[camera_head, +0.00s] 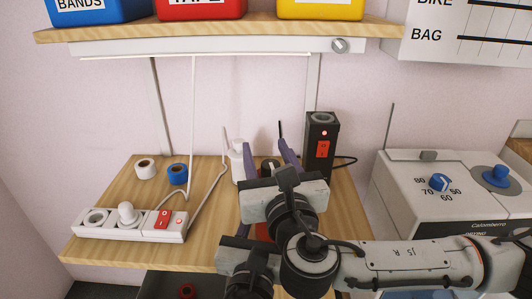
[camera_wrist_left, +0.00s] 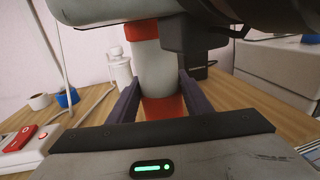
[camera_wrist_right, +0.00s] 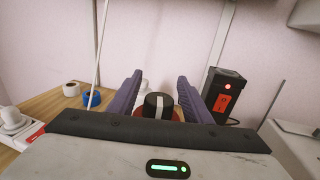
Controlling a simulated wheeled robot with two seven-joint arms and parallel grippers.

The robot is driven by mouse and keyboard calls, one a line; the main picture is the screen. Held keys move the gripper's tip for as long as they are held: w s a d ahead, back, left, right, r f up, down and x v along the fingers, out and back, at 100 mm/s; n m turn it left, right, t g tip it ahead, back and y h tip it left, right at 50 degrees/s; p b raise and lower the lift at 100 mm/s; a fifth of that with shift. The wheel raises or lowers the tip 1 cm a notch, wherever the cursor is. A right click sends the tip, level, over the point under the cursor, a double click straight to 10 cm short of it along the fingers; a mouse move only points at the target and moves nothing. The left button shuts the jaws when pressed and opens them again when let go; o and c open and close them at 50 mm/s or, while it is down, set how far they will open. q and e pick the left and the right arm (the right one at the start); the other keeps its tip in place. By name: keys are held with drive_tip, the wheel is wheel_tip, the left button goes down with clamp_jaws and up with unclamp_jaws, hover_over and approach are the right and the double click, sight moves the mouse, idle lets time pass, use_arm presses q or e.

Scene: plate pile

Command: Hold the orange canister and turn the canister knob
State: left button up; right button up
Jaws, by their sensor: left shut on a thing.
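The canister (camera_wrist_left: 154,66), white with orange-red bands at top and bottom, stands between the purple fingers of my left gripper (camera_wrist_left: 158,80), which is shut on it. In the head view my right arm hides most of the canister. Its black knob (camera_wrist_right: 158,103) with a white stripe shows in the right wrist view on a red top. My right gripper (camera_wrist_right: 160,84) is open, with one finger on each side of the knob and a gap to both. In the head view, my right gripper (camera_head: 266,152) is above the wooden table, over the dark knob (camera_head: 270,165).
A white power strip (camera_head: 130,220), a white roll (camera_head: 145,168) and a blue roll (camera_head: 177,174) are at left on the table (camera_head: 110,255). A white bottle (camera_wrist_left: 120,68) and a black box with a red switch (camera_head: 321,150) stand behind. A white machine (camera_head: 405,180) is at right.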

wheel_tip(320, 180, up, 10)
idle(0.7)
drive_tip(key=s+d+f+n+g+y, duration=0.4)
drive_tip(key=s+d+f+n+y, duration=0.15)
drive_tip(key=s+f+y, duration=0.35)
drive_tip(key=shift+h, duration=0.4)
drive_tip(key=x, duration=0.7)
drive_tip(key=f+x, duration=0.1)
drive_tip(key=x, duration=0.2)
drive_tip(key=shift+w+a, duration=0.3)
drive_tip(key=shift+c, duration=0.4)
